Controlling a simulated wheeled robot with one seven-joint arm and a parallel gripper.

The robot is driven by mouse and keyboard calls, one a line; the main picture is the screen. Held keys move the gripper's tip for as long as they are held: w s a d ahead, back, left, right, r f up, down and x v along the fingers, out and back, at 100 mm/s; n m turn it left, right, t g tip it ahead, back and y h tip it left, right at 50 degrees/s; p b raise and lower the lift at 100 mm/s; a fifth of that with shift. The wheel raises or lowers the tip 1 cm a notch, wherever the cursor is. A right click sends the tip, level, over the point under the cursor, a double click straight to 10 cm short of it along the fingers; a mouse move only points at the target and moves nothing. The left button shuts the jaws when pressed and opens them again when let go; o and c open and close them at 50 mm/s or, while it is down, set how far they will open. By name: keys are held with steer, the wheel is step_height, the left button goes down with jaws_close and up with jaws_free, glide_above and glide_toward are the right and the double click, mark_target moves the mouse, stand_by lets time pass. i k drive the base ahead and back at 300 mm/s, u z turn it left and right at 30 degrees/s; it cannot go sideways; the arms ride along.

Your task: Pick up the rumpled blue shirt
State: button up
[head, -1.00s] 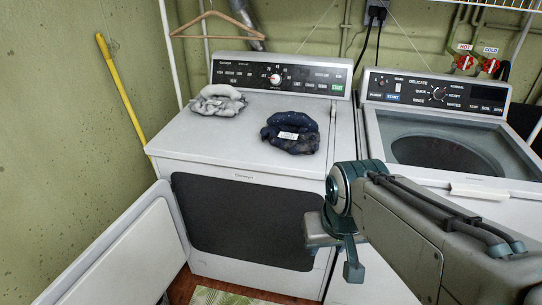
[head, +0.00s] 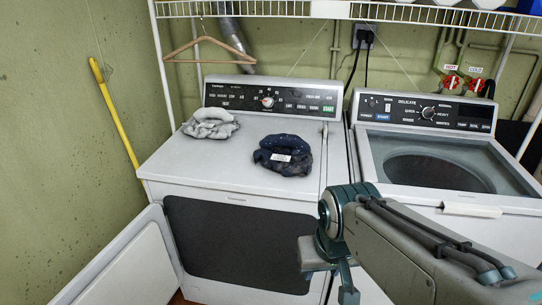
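The rumpled blue shirt (head: 283,156) is a dark navy bundle with a white label, lying on top of the dryer (head: 190,168) right of its middle. A rumpled grey and white garment (head: 210,123) lies behind and to its left on the same top. My gripper (head: 334,283) hangs in front of the dryer's right front side, below the level of the top and apart from the shirt. One finger shows and the rest is hidden by my arm, so I cannot tell whether it is open or shut.
The dryer's door (head: 122,262) stands open at the lower left. A washer (head: 440,172) with a see-through lid is at the right. A wooden hanger (head: 210,53) hangs from the wire shelf (head: 270,9) above. The dryer top around the shirt is mostly clear.

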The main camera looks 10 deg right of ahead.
mark_target(288, 155)
steer(key=u, duration=0.05)
steer(key=k, duration=0.45)
steer(key=z, duration=0.15)
steer(key=i, duration=1.35)
steer(key=u, duration=0.6)
